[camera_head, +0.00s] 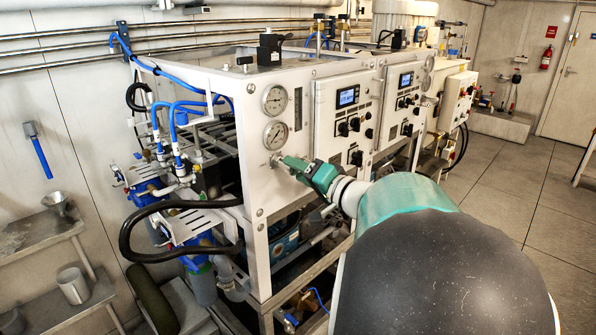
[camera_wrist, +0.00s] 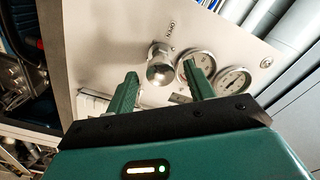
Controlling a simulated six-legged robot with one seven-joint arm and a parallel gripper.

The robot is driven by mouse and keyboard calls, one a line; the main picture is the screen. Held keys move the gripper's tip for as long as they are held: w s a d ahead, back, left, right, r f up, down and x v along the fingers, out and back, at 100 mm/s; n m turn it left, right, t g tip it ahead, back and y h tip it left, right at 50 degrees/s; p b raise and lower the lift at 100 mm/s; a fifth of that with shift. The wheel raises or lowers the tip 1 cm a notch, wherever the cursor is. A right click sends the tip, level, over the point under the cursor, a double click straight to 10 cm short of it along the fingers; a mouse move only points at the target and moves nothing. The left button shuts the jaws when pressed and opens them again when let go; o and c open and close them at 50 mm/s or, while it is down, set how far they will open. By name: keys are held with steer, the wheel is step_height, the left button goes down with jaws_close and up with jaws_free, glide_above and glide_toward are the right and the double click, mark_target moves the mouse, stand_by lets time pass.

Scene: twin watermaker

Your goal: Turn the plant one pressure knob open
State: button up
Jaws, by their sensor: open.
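The pressure knob (camera_wrist: 160,65) is a round metal knob on the white front panel (camera_wrist: 105,55), with the word OPEN printed beside it in the wrist view. My gripper (camera_wrist: 160,85) is open, its two green fingers apart and pointing at the panel. The knob shows between and just beyond the fingertips; I cannot tell whether they touch it. In the head view my green gripper (camera_head: 283,165) reaches the panel just below the lower gauge and hides most of the knob.
Two round gauges, upper (camera_head: 275,99) and lower (camera_head: 276,134), sit close above the knob. A control box with a display (camera_head: 347,97) is to the right. A black hose (camera_head: 150,212) and blue tubes (camera_head: 170,112) are at the left. Open floor (camera_head: 520,190) lies at the right.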

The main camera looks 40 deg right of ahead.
steer(key=s, duration=1.3)
steer(key=shift+d, duration=0.15)
steer(key=w+a+f+n+g+y, duration=0.2)
steer(key=a+f+n+g+y, duration=0.15)
steer(key=a, duration=0.65)
steer(key=w+a+f+n+g+y, duration=0.25)
steer(key=a+g, duration=0.25)
steer(key=a, duration=0.5)
steer(key=s+a+f+n+g+h, duration=0.2)
steer(key=a+h, duration=0.1)
steer(key=a, duration=0.2)
steer(key=s+a+f+n+g+h, duration=0.2)
steer(key=s+a+h, duration=0.1)
steer(key=a, duration=0.3)
steer(key=shift+a+n+h, duration=0.3)
steer(key=shift+n, duration=0.1)
steer(key=shift+f, duration=0.1)
